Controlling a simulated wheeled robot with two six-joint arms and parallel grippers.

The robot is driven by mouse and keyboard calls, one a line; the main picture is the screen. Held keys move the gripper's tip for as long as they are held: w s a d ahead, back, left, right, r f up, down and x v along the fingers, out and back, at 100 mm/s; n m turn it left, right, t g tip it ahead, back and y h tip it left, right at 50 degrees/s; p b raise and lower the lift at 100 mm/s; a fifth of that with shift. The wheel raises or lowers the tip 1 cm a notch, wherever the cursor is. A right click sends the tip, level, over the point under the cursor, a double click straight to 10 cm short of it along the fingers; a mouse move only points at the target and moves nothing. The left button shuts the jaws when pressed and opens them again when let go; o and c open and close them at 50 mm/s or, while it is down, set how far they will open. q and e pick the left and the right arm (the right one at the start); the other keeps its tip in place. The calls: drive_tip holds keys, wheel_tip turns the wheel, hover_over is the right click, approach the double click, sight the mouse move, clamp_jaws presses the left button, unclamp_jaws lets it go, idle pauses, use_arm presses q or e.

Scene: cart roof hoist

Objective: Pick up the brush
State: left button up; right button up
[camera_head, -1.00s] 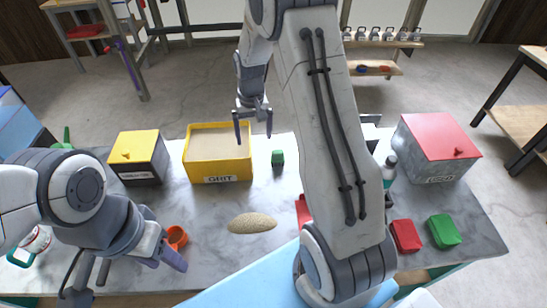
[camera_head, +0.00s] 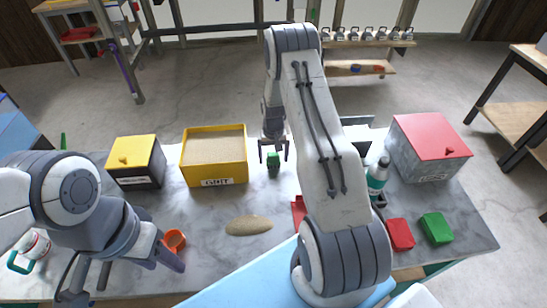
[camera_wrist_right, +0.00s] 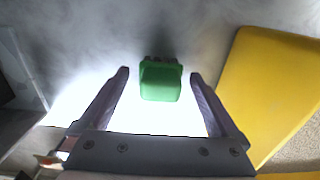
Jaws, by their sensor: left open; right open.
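A small green block with dark bits along one edge, which looks like the brush (camera_head: 273,168), stands on the table just right of the yellow bin. In the right wrist view the same green brush (camera_wrist_right: 160,82) shows between the two fingers, with no finger visibly touching it. My right gripper (camera_head: 273,155) is open, at the brush, with one finger on each side. Its open fingers (camera_wrist_right: 159,74) also show in the right wrist view. My left gripper (camera_head: 140,277) is open and empty near the table's front left, beside an orange cup.
The yellow GRIT bin (camera_head: 214,180) stands close left of my right gripper. A yellow-lidded box (camera_head: 135,178), tan oval lump (camera_head: 249,225), orange cup (camera_head: 174,239), teal bottle (camera_head: 377,178), red block (camera_head: 400,234), green block (camera_head: 437,228) and red-lidded box (camera_head: 433,135) share the table.

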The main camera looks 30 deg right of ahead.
drive_tip(key=shift+f, duration=0.8)
drive_tip(key=c, duration=1.5)
drive_tip(key=shift+o, duration=0.2)
drive_tip(key=shift+r, duration=0.1)
